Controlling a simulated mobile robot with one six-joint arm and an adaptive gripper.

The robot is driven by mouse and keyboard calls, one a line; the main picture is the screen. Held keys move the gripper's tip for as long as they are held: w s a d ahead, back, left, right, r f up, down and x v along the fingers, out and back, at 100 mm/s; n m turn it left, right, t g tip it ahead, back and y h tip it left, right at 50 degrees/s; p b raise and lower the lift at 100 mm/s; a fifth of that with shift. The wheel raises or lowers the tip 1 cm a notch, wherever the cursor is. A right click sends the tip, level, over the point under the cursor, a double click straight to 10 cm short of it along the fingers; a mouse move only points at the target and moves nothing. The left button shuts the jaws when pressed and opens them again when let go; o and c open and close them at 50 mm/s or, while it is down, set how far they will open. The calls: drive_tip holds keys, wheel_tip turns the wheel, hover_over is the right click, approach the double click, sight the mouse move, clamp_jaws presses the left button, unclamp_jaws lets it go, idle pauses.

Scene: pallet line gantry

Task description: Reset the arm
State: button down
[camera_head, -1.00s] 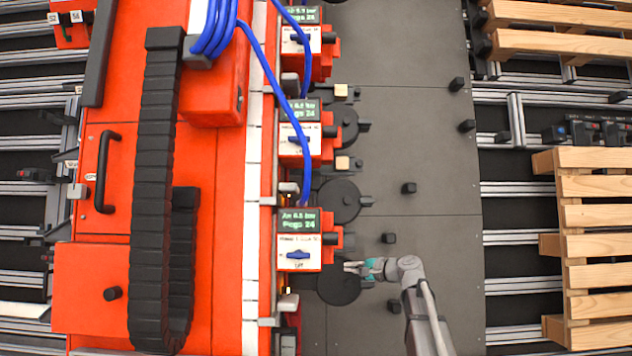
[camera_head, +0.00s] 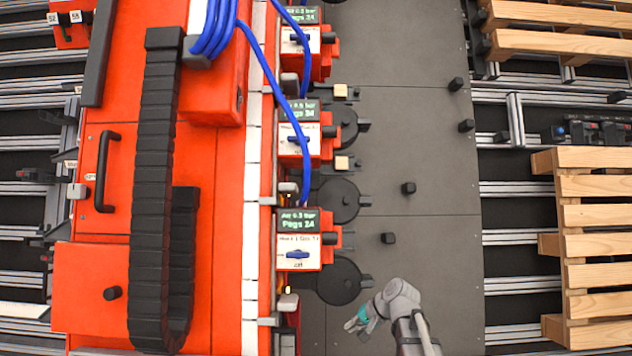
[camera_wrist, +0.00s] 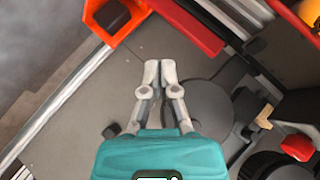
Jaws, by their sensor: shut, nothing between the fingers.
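My gripper (camera_head: 352,325) is in the lower middle of the head view, over the dark grey plates, just below and right of the nearest black disc (camera_head: 341,281). Its fingers are shut and empty. In the wrist view, my gripper (camera_wrist: 160,66) shows with its two fingertips together above the teal body.
Red control boxes (camera_head: 301,246) with blue switches line the orange machine (camera_head: 92,285) on the left. Small black blocks (camera_head: 388,238) stand on the plates (camera_head: 440,150). Wooden pallets (camera_head: 598,215) lie on the right. Blue hoses (camera_head: 306,150) hang along the boxes.

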drive_tip(key=s+d+f+n+g+h, duration=0.2)
drive_tip(key=s+d+h, duration=0.2)
drive_tip(key=s, duration=0.4)
drive_tip(key=s+d+f+n+g+h, duration=0.1)
drive_tip(key=s+d+f+n+h, duration=0.15)
drive_tip(key=s, duration=0.45)
wheel_tip(320, 180, up, 22)
drive_tip(key=p, duration=2.1)
drive_tip(key=shift+d+h+p, duration=0.4)
drive_tip(key=shift+h, duration=0.05)
